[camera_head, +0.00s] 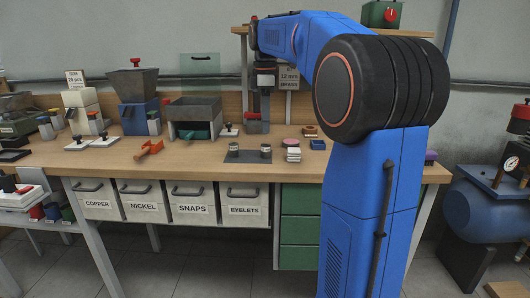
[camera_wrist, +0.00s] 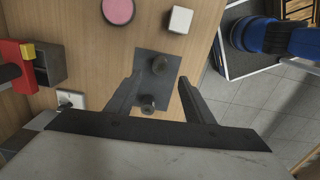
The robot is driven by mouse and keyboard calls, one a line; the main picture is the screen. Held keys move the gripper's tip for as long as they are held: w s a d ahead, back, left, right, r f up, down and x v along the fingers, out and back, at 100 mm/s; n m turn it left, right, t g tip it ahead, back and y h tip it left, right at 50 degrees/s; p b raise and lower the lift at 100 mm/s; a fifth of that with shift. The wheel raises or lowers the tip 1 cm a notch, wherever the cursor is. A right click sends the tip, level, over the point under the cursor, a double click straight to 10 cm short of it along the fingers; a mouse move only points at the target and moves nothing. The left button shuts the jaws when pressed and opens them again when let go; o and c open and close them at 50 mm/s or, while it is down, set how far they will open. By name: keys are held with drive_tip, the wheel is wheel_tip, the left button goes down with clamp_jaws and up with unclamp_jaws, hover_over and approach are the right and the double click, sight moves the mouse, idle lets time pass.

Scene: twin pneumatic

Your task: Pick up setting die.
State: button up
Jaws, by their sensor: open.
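Two short grey metal cylinders stand on a dark square mat (camera_head: 249,158), and I cannot tell for certain which is the setting die. In the head view one cylinder (camera_head: 233,149) is at the mat's left and the other (camera_head: 266,150) at its right. In the wrist view the mat (camera_wrist: 172,68) lies below my gripper (camera_wrist: 160,79), with one cylinder (camera_wrist: 159,64) near the fingertip line and the other (camera_wrist: 147,105) closer to the palm, near the left finger.
A pink disc (camera_wrist: 118,10) and a white block (camera_wrist: 180,19) lie beside the mat. A small white plate with a knob (camera_wrist: 71,100) and a red-and-yellow item (camera_wrist: 18,60) are to the left. The bench edge runs right of the mat. Bins (camera_head: 192,203) hang below.

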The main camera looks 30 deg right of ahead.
sight(266, 145)
drive_tip(key=shift+s+f, duration=0.1)
drive_tip(key=shift+f, duration=4.5)
clamp_jaws()
